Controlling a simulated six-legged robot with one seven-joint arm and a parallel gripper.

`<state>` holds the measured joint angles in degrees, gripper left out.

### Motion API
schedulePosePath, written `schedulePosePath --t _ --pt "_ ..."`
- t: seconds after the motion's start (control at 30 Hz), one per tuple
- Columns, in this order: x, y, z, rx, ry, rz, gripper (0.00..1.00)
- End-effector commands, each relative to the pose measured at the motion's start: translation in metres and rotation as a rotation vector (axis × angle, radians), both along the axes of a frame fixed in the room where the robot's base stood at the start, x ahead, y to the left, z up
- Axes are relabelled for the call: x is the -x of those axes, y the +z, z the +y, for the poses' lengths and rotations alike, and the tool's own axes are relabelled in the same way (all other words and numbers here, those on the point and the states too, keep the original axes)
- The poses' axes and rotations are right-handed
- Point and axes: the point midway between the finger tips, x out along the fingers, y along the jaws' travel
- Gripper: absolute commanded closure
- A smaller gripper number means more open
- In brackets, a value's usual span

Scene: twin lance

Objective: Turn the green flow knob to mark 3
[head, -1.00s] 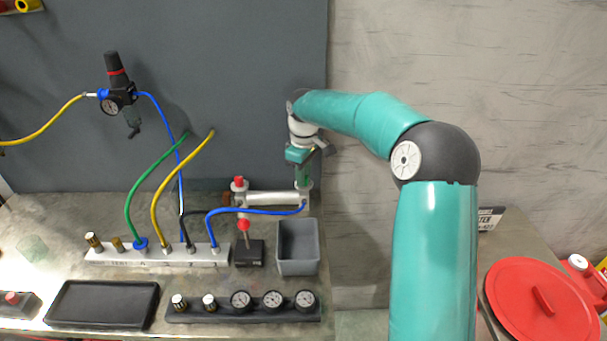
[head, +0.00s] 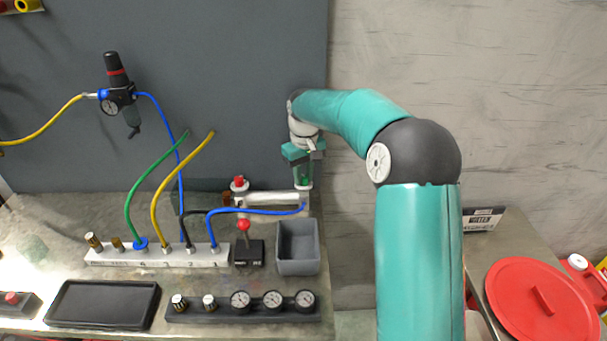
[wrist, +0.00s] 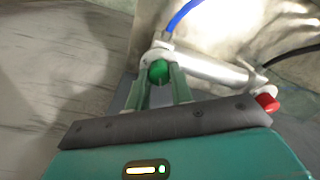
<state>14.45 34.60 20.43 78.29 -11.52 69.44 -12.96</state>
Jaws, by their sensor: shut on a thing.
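The green flow knob (wrist: 158,72) sits at one end of a silver cylinder (wrist: 205,68), where a blue hose joins. It also shows in the head view (head: 303,182), at the cylinder's right end, partly covered by my gripper. My gripper (wrist: 160,82) is shut on the green knob, one green finger on each side of it. In the head view my gripper (head: 303,172) reaches down onto the knob from above. The mark numbers around the knob are too small or hidden to read. A red knob (wrist: 267,102) is on the cylinder's other end.
A grey bin (head: 298,248) stands in front of the cylinder. A red-topped lever (head: 244,228) and a white manifold (head: 158,256) with several hoses stand to its left. A gauge strip (head: 243,305) and black tray (head: 102,305) lie at the front. The grey wall rises close behind.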

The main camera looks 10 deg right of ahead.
Motion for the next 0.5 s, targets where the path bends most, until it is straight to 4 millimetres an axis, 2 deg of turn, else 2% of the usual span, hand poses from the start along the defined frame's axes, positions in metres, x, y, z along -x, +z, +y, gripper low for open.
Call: schedulePosePath --t 0.3,0.5 --pt "-0.0002 0.0012 0.0001 0.0 -0.241 -0.002 1.0" --pt "-0.0003 0.0013 -0.0002 0.0 -0.334 -0.002 1.0"
